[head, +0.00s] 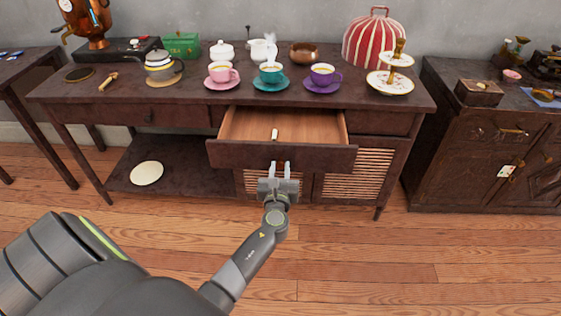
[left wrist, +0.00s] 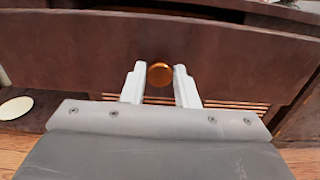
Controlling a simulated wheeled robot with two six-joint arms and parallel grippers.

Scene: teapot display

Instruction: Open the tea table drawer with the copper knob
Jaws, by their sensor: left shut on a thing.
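The tea table (head: 70,92) is a long dark wooden table with a middle drawer (head: 235,155) that stands well out, its pale wooden inside showing. The copper knob (left wrist: 160,73) is a round, shiny disc on the drawer front in the left wrist view. My left gripper (head: 280,166) is at the middle of the drawer front, with its two pale fingers on either side of the knob and shut on it. In the head view the fingers hide the knob. My right gripper is not in view.
A small pale object (head: 274,134) lies in the drawer. Pink (head: 222,73), teal (head: 271,74) and purple (head: 323,76) cups stand on saucers above it. A tiered plate stand (head: 390,83) is at the right. The floor (head: 340,260) in front is clear.

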